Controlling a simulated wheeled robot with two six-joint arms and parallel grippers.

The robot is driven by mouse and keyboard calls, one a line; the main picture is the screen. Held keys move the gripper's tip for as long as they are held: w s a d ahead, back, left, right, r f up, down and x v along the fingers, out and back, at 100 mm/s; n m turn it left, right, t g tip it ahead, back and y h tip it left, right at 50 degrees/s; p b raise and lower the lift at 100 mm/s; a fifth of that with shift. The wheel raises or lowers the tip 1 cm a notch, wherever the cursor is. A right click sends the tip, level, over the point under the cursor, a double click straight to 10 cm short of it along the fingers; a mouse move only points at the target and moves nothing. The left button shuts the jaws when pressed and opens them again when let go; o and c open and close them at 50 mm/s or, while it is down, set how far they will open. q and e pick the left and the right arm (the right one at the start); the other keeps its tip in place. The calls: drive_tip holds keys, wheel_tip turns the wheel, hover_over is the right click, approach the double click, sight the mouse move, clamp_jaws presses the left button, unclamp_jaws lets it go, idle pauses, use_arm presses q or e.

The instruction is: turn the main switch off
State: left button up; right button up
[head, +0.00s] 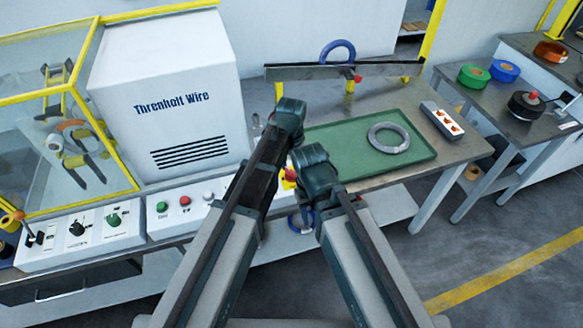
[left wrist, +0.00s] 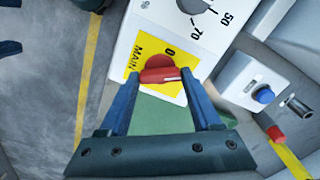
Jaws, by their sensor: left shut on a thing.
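The main switch is a red rotary knob (left wrist: 158,66) on a yellow plate (left wrist: 192,46) marked MAIN and 0. In the left wrist view my left gripper (left wrist: 160,77) has its blue fingers on either side of the knob, shut on it. The knob's handle lies across from finger to finger, with a pale mark at its right end. The 0 is printed just beyond the knob. In the head view the switch's yellow plate (head: 289,174) shows only in part between my two arms, which hide most of it. My right gripper cannot be made out.
A dial (left wrist: 195,4) is beside the plate, and a box with a blue button (left wrist: 263,95) is to the right. In the head view, a green tray (head: 345,168) holds a grey coil (head: 389,138) on the bench. A white machine (head: 170,90) stands to the left.

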sight(292, 171)
use_arm(q)
drive_tip(key=n, duration=0.6)
drive_tip(key=shift+n, duration=0.3)
drive_tip(key=n, duration=0.5)
drive_tip(key=shift+n, duration=0.3)
drive_tip(key=o, duration=1.4)
drive_tip(key=shift+r, duration=0.1)
wheel_tip(292, 171, up, 14)
drive_tip(key=p, duration=1.3)
drive_tip(key=shift+f+p, duration=0.2)
drive_tip(key=shift+p, duration=0.2)
